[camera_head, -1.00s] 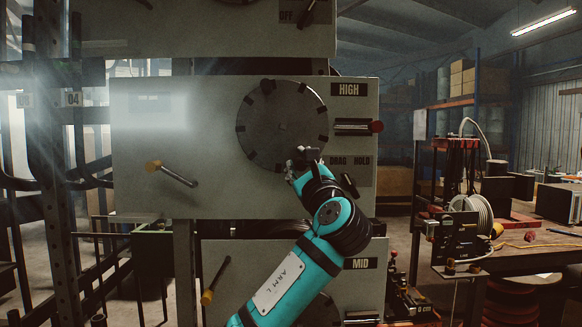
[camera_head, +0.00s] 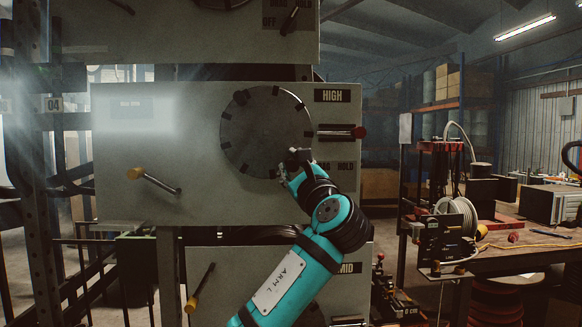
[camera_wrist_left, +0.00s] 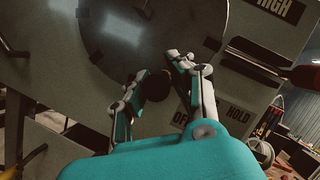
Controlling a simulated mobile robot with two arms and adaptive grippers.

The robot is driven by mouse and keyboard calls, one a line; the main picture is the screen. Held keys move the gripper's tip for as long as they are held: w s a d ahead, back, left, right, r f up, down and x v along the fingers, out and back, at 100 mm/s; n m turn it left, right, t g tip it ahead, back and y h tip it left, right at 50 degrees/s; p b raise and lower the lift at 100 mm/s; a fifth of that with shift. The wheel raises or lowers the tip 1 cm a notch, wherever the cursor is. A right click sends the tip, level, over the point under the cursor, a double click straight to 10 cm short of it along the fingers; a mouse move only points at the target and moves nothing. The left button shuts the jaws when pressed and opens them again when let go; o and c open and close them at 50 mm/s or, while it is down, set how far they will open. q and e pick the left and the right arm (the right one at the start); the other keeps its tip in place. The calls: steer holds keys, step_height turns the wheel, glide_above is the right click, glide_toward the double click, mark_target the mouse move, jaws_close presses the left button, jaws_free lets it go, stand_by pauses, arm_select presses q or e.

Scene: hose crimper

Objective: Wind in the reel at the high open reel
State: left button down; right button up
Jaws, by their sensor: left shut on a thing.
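The high reel (camera_head: 252,125) is a dark round disc with notches around its rim, on a grey panel (camera_head: 120,165) marked HIGH. My left gripper (camera_head: 296,158) is at the disc's lower right. In the left wrist view, its fingers (camera_wrist_left: 160,75) are shut around a small dark round knob (camera_wrist_left: 157,86) in front of the disc (camera_wrist_left: 135,25). The fingers hide part of the knob and how it joins the disc. DRAG and HOLD labels (camera_head: 345,166) sit right of the gripper. My right gripper is not in view.
A yellow-ended lever (camera_head: 160,181) sticks out at the panel's left. A red-ended handle (camera_head: 345,132) is right of the disc. The MID panel (camera_head: 240,268) with another yellow-ended lever (camera_head: 200,287) is below. A workbench (camera_head: 520,262) stands at the right.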

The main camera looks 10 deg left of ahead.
arm_select(q)
steer(key=shift+s+d+r, duration=0.1)
steer(key=shift+s+r, duration=0.1)
steer(key=shift+r, duration=0.35)
steer(key=c, duration=1.5)
jaws_free()
steer(key=o, duration=0.3)
steer(key=shift+w+d+f, duration=0.2)
steer(key=shift+s+a+f, duration=0.1)
steer(key=shift+s+f, duration=0.1)
steer(key=shift+s, duration=0.1)
steer(key=v, duration=1.1)
steer(key=shift+s+d, duration=0.1)
steer(key=shift+d, duration=0.25)
